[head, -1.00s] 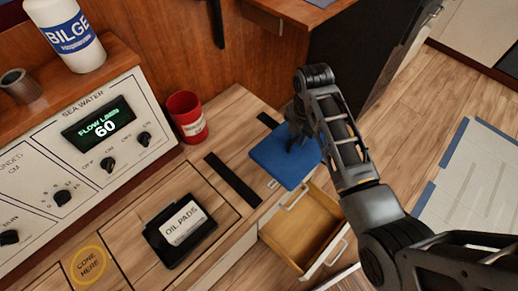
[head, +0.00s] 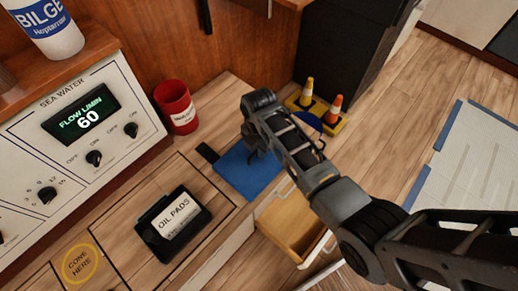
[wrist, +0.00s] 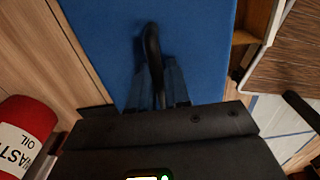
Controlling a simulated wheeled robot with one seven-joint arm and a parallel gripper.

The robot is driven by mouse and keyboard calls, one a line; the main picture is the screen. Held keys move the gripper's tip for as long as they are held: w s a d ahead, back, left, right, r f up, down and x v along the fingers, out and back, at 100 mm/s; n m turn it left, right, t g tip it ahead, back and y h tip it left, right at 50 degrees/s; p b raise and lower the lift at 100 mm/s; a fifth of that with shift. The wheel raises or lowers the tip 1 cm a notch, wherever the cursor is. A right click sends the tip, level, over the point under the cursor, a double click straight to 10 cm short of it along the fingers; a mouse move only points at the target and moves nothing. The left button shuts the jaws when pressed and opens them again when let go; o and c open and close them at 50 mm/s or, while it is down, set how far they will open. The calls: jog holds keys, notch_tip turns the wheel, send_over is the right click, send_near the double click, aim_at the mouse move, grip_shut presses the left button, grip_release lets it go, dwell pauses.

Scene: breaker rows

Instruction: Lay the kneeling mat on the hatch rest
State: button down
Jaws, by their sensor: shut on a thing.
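The blue kneeling mat (head: 240,176) is over the counter top beside the open drawer, roughly flat. My gripper (head: 255,152) is above it, shut on its dark handle; in the wrist view the handle (wrist: 153,50) stands between the fingers and the mat (wrist: 110,35) fills the middle. A black strip (head: 207,153) on the counter, likely part of the hatch rest, shows past the mat's far left edge. The mat and arm hide the rest of the strips. I cannot tell whether the mat touches them or hovers just above.
A red waste oil can (head: 176,108) stands left of the mat. A black oil pads box (head: 172,224) sits on the outlined hatch panel. The open drawer (head: 292,226) juts out below the mat. A yellow tray with two small cones (head: 334,108) is behind my arm.

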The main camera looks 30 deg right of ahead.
jog(key=shift+f, duration=0.15)
jog(key=c, duration=1.1)
grip_release()
notch_tip(320, 180, up, 12)
jog(key=p, duration=0.2)
jog(key=shift+p, duration=0.4)
